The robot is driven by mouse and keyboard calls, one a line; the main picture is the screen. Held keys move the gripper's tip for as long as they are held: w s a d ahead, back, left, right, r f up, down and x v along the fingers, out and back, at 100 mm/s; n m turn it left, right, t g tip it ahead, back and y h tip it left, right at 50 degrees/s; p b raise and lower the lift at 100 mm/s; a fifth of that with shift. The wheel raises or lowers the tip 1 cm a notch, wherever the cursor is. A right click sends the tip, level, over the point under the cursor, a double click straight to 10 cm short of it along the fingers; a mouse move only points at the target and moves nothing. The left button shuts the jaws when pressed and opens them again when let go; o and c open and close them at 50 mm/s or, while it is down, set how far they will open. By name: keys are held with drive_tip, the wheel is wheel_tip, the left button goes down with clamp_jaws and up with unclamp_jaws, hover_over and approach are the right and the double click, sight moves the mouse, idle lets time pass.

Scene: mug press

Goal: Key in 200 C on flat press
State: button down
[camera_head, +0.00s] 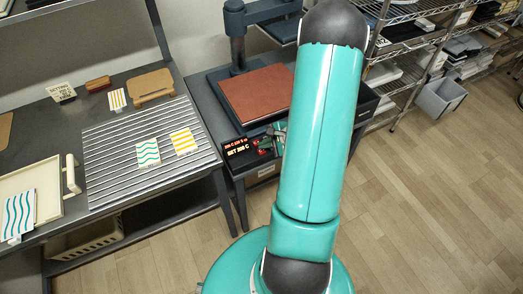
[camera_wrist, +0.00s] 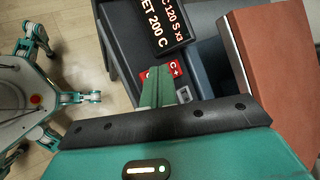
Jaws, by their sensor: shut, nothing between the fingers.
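The flat press (camera_head: 258,93) stands in the middle of the head view, with a red-brown flat plate. Its black display (camera_head: 239,149) glows with a top line ending in "120 S x3" and a lower line "SET 200 C". In the wrist view the display (camera_wrist: 158,22) reads "ET 200 C", cut off at the edge. Red keys sit just below it: one marked "C+" (camera_wrist: 175,68) and another (camera_wrist: 145,74) partly hidden by the fingers. My gripper (camera_wrist: 159,72) is shut and empty, its tips over or at these keys. Whether they touch is unclear.
A grey side table at left holds a ribbed rack (camera_head: 110,160) with printed tiles, a cream tray (camera_head: 45,190) with a handle, and small signs. Wire shelves (camera_head: 405,75) and a grey bin (camera_head: 440,98) stand at right. The wooden floor at lower right is clear.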

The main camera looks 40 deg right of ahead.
sight(264, 152)
drive_tip(key=shift+r, duration=2.5)
drive_tip(key=shift+a+r, duration=0.1)
drive_tip(key=w+a+r+n+g+y, duration=0.15)
drive_tip(key=a+r+n+g, duration=0.25)
drive_tip(key=a+r+n, duration=0.95)
drive_tip(key=s+a+r+n+h, duration=0.2)
drive_tip(key=s+a+r+n, duration=0.2)
drive_tip(key=a+r, duration=0.3)
drive_tip(key=s+a+r+n+t+h, duration=0.1)
drive_tip(key=s+a+r+n+h, duration=0.2)
drive_tip(key=s+a+r, duration=0.4)
drive_tip(key=shift+r+n, duration=0.7)
drive_tip(key=shift+n, duration=0.05)
